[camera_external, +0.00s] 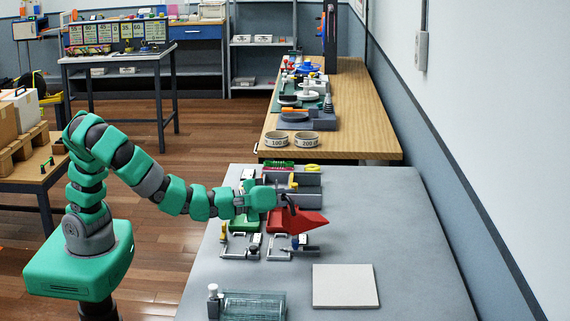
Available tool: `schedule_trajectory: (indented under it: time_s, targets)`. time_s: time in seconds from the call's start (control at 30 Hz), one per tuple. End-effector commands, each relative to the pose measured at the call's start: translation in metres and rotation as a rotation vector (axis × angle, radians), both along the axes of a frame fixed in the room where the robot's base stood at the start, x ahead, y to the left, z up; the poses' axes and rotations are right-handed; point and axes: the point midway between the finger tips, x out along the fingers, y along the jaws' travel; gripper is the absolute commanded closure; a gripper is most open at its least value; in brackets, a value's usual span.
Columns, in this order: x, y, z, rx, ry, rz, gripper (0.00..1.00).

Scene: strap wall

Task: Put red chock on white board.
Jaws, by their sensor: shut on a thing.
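The red chock (305,218) is a wedge-shaped block at the end of my arm, near the middle of the grey table. My gripper (290,208) is shut on it and holds it with its pointed end to the right. The fingers are small and partly hidden by the chock. The chock seems to be above the table, but its exact height is hard to tell. The white board (346,287) is a flat square lying on the table, nearer the camera and to the right of the chock. Its top is bare.
A clear glass-like container (252,306) lies left of the board. Metal brackets and small tools (290,246) are on the table just below the chock in the picture. Bins (305,177) stand behind it. The right side of the grey table (395,225) is clear.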

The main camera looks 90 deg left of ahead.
Motion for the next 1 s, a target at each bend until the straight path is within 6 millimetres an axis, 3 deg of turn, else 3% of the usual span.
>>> schedule_trajectory:
  time_s: [0.2, 0.47, 0.67, 1.0]
  targets:
    - [-0.007, 0.01, -0.001, 0.001, 0.0, 0.012, 1.0]
    - [-0.01, 0.003, -0.002, -0.002, 0.0, 0.002, 1.0]
    - [-0.029, -0.034, -0.003, -0.018, 0.002, -0.05, 1.0]
    - [-0.081, -0.102, -0.002, -0.061, -0.004, -0.154, 1.0]
